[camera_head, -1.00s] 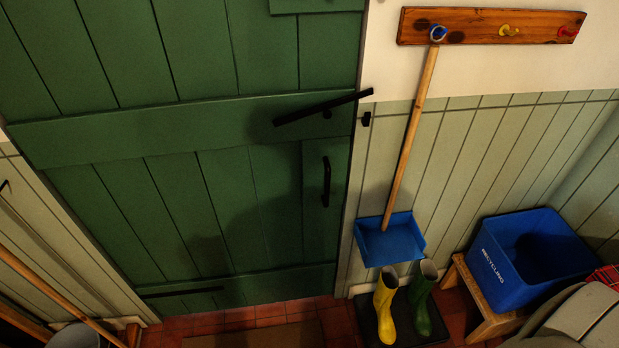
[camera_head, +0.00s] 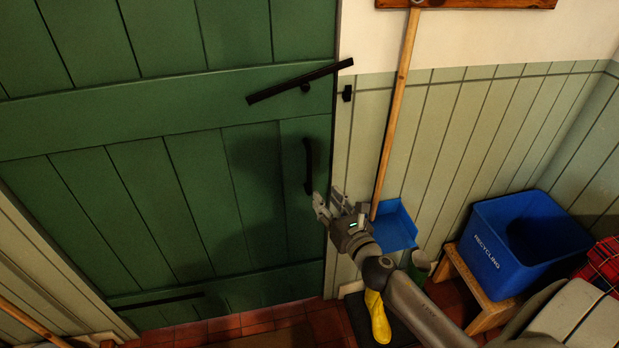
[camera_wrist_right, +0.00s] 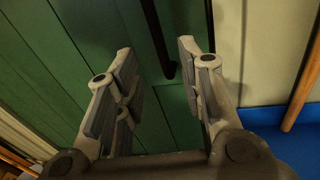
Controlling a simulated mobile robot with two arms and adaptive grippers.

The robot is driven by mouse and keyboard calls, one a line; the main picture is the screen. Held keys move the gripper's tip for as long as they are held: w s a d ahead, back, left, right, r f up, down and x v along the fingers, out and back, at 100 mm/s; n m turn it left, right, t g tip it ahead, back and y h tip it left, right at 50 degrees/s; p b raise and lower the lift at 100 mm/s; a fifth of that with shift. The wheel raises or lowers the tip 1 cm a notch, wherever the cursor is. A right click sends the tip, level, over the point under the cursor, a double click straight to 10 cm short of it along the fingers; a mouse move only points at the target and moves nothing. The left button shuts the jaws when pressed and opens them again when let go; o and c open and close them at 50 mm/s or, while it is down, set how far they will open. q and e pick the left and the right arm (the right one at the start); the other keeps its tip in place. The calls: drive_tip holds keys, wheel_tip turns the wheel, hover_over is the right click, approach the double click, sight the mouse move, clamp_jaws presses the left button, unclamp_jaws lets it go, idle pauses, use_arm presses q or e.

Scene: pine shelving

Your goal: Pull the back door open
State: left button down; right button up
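The green plank back door (camera_head: 180,150) looks shut in its frame. Its black vertical pull handle (camera_head: 308,166) is near the right edge. Above it a black latch bar (camera_head: 298,82) lies tilted, its right end raised past the door's edge, above a black catch (camera_head: 347,93) on the frame. My right gripper (camera_head: 326,205) is just below and right of the handle in the head view. In the right wrist view my right gripper (camera_wrist_right: 158,68) is open, and the handle (camera_wrist_right: 158,40) shows beyond and between its fingers, apart from them. My left gripper is not in view.
A blue dustpan (camera_head: 397,226) with a long wooden handle hangs behind my right arm. A yellow boot (camera_head: 377,318) and a green boot (camera_head: 420,268) stand below. A blue recycling bin (camera_head: 490,250) sits on a wooden stool (camera_head: 462,275) at right.

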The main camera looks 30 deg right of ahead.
sight(311, 173)
drive_tip(key=shift+n, duration=0.4)
drive_tip(key=w, duration=0.3)
drive_tip(key=w+r, duration=0.1)
drive_tip(key=w, duration=0.7)
drive_tip(key=shift+d+r+p, duration=0.25)
drive_tip(key=shift+r+p, duration=0.05)
drive_tip(key=shift+p, duration=0.1)
clamp_jaws()
